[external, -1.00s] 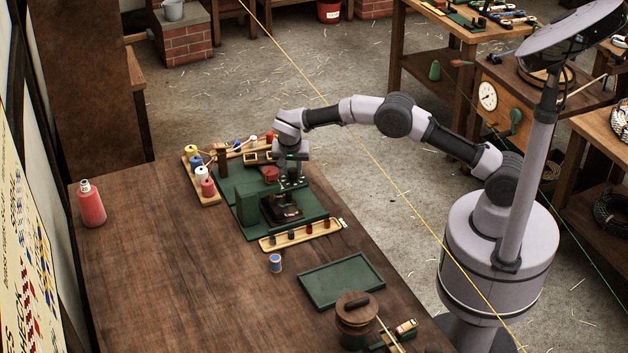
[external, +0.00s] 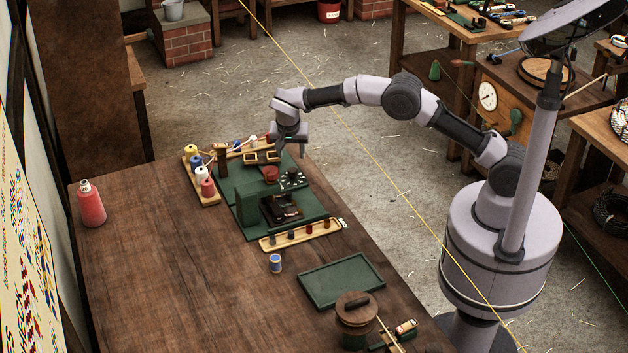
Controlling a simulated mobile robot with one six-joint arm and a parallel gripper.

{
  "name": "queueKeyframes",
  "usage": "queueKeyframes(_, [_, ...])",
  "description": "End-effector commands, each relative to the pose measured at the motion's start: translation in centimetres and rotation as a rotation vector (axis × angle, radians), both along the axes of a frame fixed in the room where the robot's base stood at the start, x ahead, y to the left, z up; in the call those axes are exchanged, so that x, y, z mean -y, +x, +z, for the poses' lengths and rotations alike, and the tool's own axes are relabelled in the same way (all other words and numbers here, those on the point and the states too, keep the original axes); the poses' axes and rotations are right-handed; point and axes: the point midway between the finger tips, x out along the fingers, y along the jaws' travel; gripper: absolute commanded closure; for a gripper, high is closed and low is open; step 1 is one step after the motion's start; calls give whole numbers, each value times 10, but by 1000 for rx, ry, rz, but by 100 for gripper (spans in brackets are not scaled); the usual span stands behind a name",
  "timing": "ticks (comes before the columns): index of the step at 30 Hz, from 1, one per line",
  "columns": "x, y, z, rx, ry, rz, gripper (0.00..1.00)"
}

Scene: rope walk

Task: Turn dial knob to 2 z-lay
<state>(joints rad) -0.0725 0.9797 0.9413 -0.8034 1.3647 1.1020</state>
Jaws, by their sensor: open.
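The dial knob (external: 292,179) is small and dark with pale marks around it, on the right side of a green machine (external: 248,205) on the wooden table. Its pointer and the marking 2 z-lay are too small to read. My gripper (external: 290,150) is above and slightly behind the dial, pointing down, apart from it and empty. Its fingers are small in this view, and they look open.
A red round part (external: 270,174) sits left of the dial. A wooden rack with coloured spools (external: 205,176) stands at the left. A peg strip (external: 300,234) and an empty green tray (external: 341,280) lie in front.

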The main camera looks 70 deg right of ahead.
Motion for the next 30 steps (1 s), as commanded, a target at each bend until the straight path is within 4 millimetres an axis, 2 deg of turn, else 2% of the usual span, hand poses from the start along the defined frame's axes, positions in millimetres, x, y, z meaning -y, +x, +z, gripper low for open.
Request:
queueKeyframes(1, [-6, -1, 21, 1, -1, 3, 50])
queueKeyframes(3, [-13, -4, 39, 1, -1, 3, 50])
queueKeyframes(7, [-23, -7, 61, 1, 0, 1, 50])
queueKeyframes(12, [-28, -9, 71, -1, 0, 1, 50])
queueKeyframes(21, [-26, -10, 70, -12, 6, 26, 50])
queueKeyframes(23, [-20, -14, 68, -50, 33, 123, 50])
queueKeyframes(25, [-7, -21, 64, -110, 94, 343, 50])
queueKeyframes(30, [26, -42, 61, -111, 175, 1032, 50])
